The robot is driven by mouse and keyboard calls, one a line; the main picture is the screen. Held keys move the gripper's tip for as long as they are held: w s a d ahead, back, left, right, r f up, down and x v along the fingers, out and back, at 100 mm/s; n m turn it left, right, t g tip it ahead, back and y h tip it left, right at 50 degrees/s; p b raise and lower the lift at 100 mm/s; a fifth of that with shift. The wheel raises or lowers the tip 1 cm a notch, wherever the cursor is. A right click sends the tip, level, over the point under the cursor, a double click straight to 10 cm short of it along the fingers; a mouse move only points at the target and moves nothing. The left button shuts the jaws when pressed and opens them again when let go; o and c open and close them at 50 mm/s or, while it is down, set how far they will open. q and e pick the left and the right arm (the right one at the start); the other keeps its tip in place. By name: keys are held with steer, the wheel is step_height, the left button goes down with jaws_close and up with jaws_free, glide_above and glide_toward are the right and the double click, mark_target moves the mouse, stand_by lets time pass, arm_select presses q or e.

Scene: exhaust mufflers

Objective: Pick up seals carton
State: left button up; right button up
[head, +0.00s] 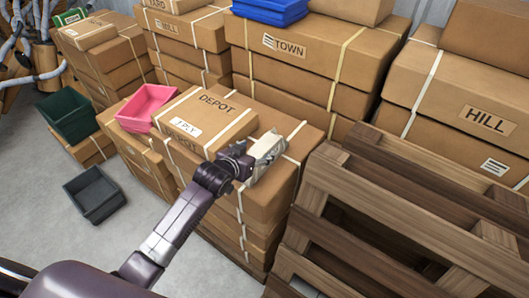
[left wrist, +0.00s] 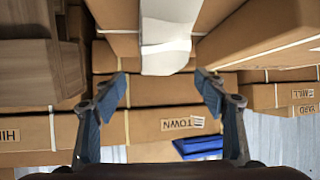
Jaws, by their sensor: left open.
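A small whitish carton (head: 268,152) sits on top of the front stack of brown boxes, beside the DEPOT box; I take it for the seals carton, though its print is not readable. My left gripper (head: 248,160) is right at its near side and hides part of it in the head view. In the left wrist view the pale carton (left wrist: 166,38) is at the top centre, in line with the gap between the fingers. The left gripper (left wrist: 161,80) is open, with nothing between its fingertips. My right gripper is not in view.
The DEPOT box (head: 212,110) and a pink bin (head: 145,106) stand left of the carton. Wooden pallets (head: 400,205) lean at the right. Tall strapped TOWN boxes (head: 300,50) stand behind. Green (head: 66,115) and grey (head: 94,193) bins are at the left, with bare floor around the grey one.

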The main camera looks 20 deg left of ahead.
mark_target(263, 144)
arm_select(q)
steer(key=x, duration=0.3)
steer(key=shift+w+p, duration=0.4)
steer(key=shift+w+d, duration=0.1)
steer(key=shift+f, duration=0.1)
steer(key=shift+c, duration=0.5)
steer(key=c, duration=0.5)
jaws_close()
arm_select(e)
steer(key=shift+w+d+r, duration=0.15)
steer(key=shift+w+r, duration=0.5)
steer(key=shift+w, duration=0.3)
